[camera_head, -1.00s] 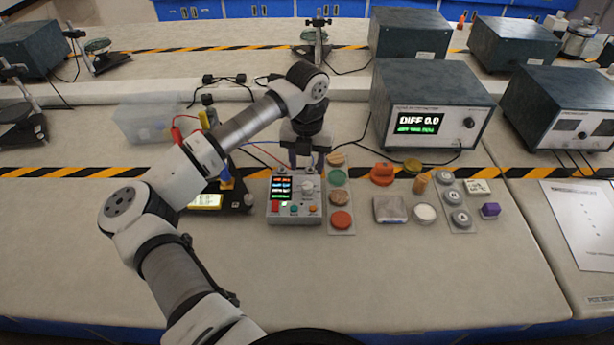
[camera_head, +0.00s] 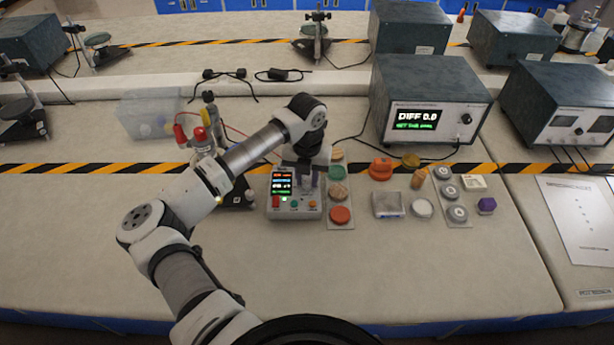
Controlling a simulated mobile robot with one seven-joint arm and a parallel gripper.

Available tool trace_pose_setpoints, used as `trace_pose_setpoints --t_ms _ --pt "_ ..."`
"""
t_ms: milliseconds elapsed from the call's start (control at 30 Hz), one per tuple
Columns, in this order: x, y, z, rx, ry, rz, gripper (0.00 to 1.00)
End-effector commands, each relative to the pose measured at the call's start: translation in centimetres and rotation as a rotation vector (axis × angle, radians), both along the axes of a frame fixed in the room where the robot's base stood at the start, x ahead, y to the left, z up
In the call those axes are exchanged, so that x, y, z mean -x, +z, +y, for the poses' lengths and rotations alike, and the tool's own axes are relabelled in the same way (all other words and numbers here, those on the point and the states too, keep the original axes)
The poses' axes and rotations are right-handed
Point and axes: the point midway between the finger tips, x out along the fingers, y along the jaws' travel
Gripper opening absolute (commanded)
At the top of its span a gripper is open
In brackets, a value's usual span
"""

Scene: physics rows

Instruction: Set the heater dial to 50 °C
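A small grey control box (camera_head: 295,214) stands in the middle of the bench. Its dark display (camera_head: 282,184) shows several coloured lines, too small to read surely. Coloured buttons sit along its front, and a small green light shows among them. My gripper (camera_head: 306,184) points down over the right part of the box top, where the pale dial knob is. The fingers largely hide the knob, and I cannot tell whether they touch it or how far apart they are.
Coloured round samples (camera_head: 340,214) stand close to the box's right side. A red-capped stand (camera_head: 201,142) is at its left, partly behind my arm. A large instrument (camera_head: 432,92) reading DIFF 0.0 stands behind right. The front bench is clear.

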Motion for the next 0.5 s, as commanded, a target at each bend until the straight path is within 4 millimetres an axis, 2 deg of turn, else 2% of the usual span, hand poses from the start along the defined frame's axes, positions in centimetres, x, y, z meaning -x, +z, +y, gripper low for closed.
trace_pose_setpoints --t_ms 33,100,133,500 --pt "-0.02 0.03 0.03 -0.001 0.001 0.0 0.14" --pt "-0.02 0.03 0.04 -0.001 0.001 0.0 0.04" --pt "-0.02 0.03 0.04 -0.001 0.001 0.0 0.03" --pt "-0.05 -0.34 0.05 -0.003 -0.073 -0.002 0.03"
